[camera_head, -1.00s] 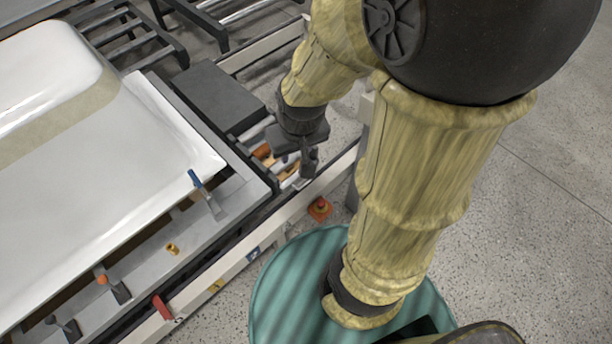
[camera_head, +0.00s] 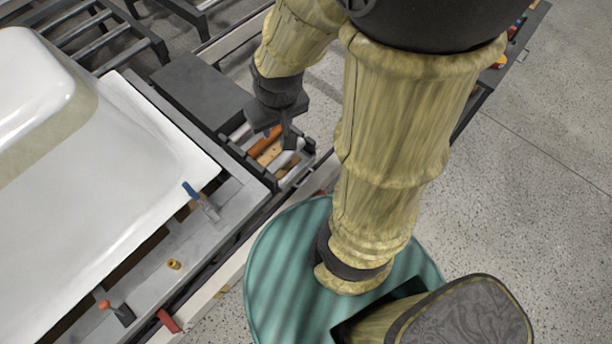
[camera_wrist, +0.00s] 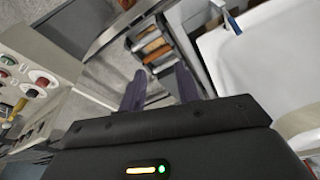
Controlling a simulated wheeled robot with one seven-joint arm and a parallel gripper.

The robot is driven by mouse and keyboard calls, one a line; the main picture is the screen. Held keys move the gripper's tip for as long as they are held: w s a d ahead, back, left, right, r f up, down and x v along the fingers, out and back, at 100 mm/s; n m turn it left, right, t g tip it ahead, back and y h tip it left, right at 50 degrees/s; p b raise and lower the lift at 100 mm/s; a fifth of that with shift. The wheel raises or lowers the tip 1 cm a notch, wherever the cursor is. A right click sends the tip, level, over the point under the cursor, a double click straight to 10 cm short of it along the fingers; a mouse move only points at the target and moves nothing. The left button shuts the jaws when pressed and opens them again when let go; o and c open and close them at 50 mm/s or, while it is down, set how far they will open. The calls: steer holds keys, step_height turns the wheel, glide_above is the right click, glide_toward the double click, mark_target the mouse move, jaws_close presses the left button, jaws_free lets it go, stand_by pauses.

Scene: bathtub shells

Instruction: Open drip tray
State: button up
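A dark, open-topped tray (camera_head: 303,164) with orange, wooden and white rolls in it sits at the corner of the bathtub station, beside a dark grey box. It looks like the drip tray, but no label shows. In the wrist view the tray (camera_wrist: 166,62) lies ahead, its contents in separate slots.
A white bathtub shell (camera_head: 110,180) lies on the grey station frame, with a blue-handled clamp (camera_head: 200,199) at its edge. A control panel with buttons (camera_wrist: 35,90) is at the left in the wrist view. Speckled floor at the right (camera_head: 520,200) is clear.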

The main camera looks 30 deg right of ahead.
steer(key=w+d+f+m+b, duration=0.2)
steer(key=d+f+m+b, duration=0.1)
steer(key=f+b, duration=0.5)
steer(key=w+d+f+m+b, duration=0.25)
steer(key=f+b, duration=0.25)
steer(key=f, duration=0.5)
steer(key=w+d+f+m+b, duration=0.2)
steer(key=w+f+m+b, duration=0.1)
steer(key=f+b, duration=0.5)
steer(key=m+b, duration=0.5)
steer(key=b, duration=0.5)
glide_above(306, 179)
steer(key=s+d, duration=0.1)
steer(key=s, duration=0.2)
steer(key=s+x, duration=0.2)
steer(key=x, duration=0.6)
steer(key=s+f+x, duration=0.1)
steer(key=s+x, duration=0.1)
steer(key=x, duration=0.6)
steer(key=shift+d+r+m+g+y+p, duration=0.1)
steer(key=shift+d+m+g+y+p, duration=0.1)
steer(key=shift+m+g+y+p, duration=0.15)
